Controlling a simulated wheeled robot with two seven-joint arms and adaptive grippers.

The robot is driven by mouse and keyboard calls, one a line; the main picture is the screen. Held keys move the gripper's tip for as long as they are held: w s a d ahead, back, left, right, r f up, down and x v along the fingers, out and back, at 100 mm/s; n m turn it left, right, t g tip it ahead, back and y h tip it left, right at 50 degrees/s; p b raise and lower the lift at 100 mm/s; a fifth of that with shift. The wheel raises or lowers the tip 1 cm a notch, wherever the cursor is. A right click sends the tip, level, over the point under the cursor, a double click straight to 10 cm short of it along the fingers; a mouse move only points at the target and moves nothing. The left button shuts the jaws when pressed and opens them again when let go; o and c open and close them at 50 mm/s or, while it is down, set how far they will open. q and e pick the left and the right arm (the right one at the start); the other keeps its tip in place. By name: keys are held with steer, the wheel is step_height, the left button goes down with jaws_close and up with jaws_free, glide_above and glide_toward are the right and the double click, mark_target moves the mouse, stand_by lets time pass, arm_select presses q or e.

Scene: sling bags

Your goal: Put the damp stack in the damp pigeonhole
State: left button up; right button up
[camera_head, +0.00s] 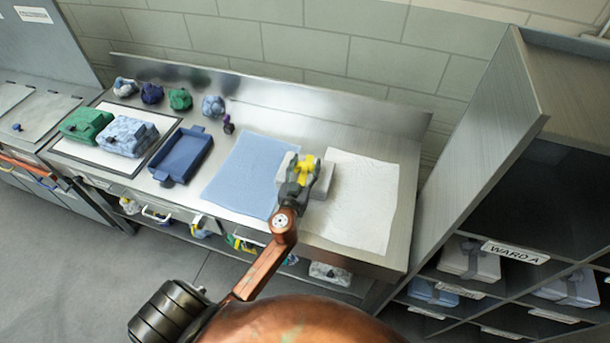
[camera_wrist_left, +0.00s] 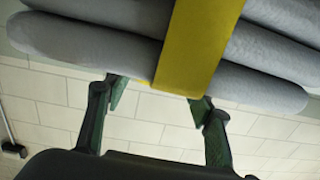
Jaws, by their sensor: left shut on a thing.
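A grey folded stack (camera_head: 324,184) with a yellow band is held above the counter, over the gap between a blue cloth and a white cloth. My left gripper (camera_head: 298,178) is shut on it at the yellow band. In the left wrist view the stack (camera_wrist_left: 90,38) fills the top, with several rounded layers and the band (camera_wrist_left: 198,45) across them. The fingers (camera_wrist_left: 158,96) reach up to the band; their tips are partly hidden. A pigeonhole rack (camera_head: 480,170) stands at the right. One label (camera_head: 516,252) reads WARD A; no label for damp is readable. My right gripper is out of view.
On the steel counter lie the blue cloth (camera_head: 245,170), the white cloth (camera_head: 370,200), a blue tray (camera_head: 182,154), a green bundle (camera_head: 85,123) and a pale blue bundle (camera_head: 127,137). The rack's tall side panel (camera_head: 485,130) rises beside the counter's right end. Lower rack cells hold wrapped bundles (camera_head: 470,260).

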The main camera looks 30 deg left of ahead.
arm_select(q)
jaws_close()
steer(key=shift+r, duration=0.15)
